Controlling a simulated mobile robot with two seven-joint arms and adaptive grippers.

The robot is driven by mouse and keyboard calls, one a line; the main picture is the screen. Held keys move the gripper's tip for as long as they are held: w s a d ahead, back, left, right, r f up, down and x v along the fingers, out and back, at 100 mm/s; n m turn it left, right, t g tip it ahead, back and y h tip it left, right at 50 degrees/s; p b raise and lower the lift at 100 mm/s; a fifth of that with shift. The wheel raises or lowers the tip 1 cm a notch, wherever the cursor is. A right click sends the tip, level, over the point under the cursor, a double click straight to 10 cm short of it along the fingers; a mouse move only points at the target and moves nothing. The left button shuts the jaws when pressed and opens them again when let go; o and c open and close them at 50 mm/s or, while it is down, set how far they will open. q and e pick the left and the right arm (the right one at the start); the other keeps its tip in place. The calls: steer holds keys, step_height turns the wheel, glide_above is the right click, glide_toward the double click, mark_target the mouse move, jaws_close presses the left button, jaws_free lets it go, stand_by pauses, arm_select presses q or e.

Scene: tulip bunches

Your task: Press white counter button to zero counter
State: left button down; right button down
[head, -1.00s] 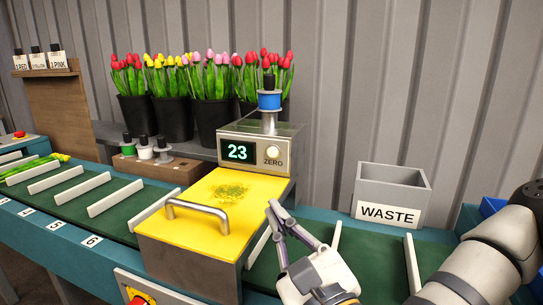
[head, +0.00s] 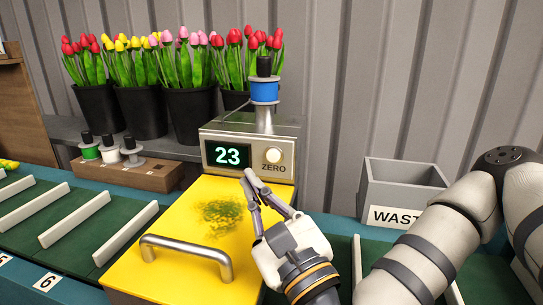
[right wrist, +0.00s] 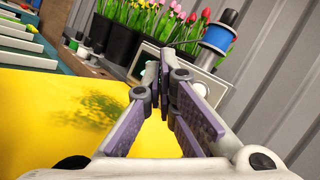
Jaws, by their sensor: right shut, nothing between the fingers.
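The counter (head: 249,150) is a metal box with a green display (head: 228,154) reading 23. The round white button (head: 273,155) sits right of the display, above the word ZERO. My right gripper (head: 248,177) is shut and empty. Its fingertips are just below and left of the button in the head view, apart from it as far as I can tell. In the right wrist view the gripper (right wrist: 165,75) points toward the counter (right wrist: 205,88), and its fingers hide most of the counter's front. My left gripper is not in view.
A yellow cover (head: 180,245) with a metal handle (head: 187,250) lies in front of the counter. A blue spool (head: 264,92) stands on top of the counter. A grey WASTE bin (head: 405,190) is at right. Black buckets of tulips (head: 190,115) stand behind.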

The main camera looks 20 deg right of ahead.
steer(key=shift+w+d+b, duration=0.15)
steer(key=shift+w+d, duration=0.65)
steer(key=shift+w, duration=0.4)
steer(key=shift+w+d+b, duration=0.1)
steer(key=shift+w+d, duration=0.75)
steer(key=shift+w, duration=0.35)
steer(key=shift+w+d+b, duration=0.15)
steer(key=shift+w+d, duration=0.65)
steer(key=shift+w, duration=0.4)
steer(key=shift+w+d, duration=0.2)
steer(key=shift+w, duration=0.15)
steer(key=shift+w+d, duration=0.25)
steer(key=shift+w, duration=0.1)
steer(key=shift+s+a, duration=0.5)
steer(key=shift+s, duration=0.2)
steer(key=shift+s+a, duration=0.7)
steer(key=shift+s, duration=0.35)
steer(key=shift+s+a, duration=0.65)
steer(key=shift+s, duration=0.35)
